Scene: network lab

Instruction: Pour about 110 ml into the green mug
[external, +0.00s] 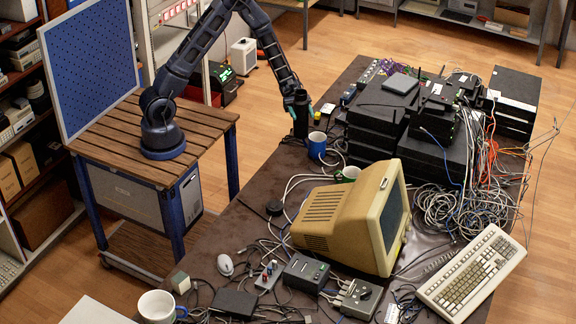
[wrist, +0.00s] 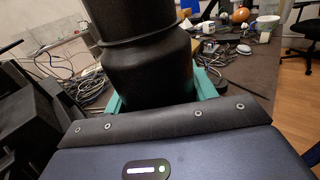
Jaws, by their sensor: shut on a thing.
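My gripper (external: 303,104) is shut on a black bottle (external: 300,120), which looks roughly upright near the table's far left edge. In the wrist view the black bottle (wrist: 150,72) fills the middle, between the teal fingers of my gripper (wrist: 160,95). The green mug (external: 347,175) stands on the table behind the beige monitor, which hides part of it. It is below and to the right of my gripper in the external view, apart from the bottle. I cannot make out the green mug in the wrist view, nor what is inside it.
A blue mug (external: 317,146) stands just below the bottle in the external view, between it and the green mug. A beige monitor (external: 345,215), stacked black boxes (external: 430,150) and tangled cables crowd the table. A white mug (external: 157,306) stands at the near end.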

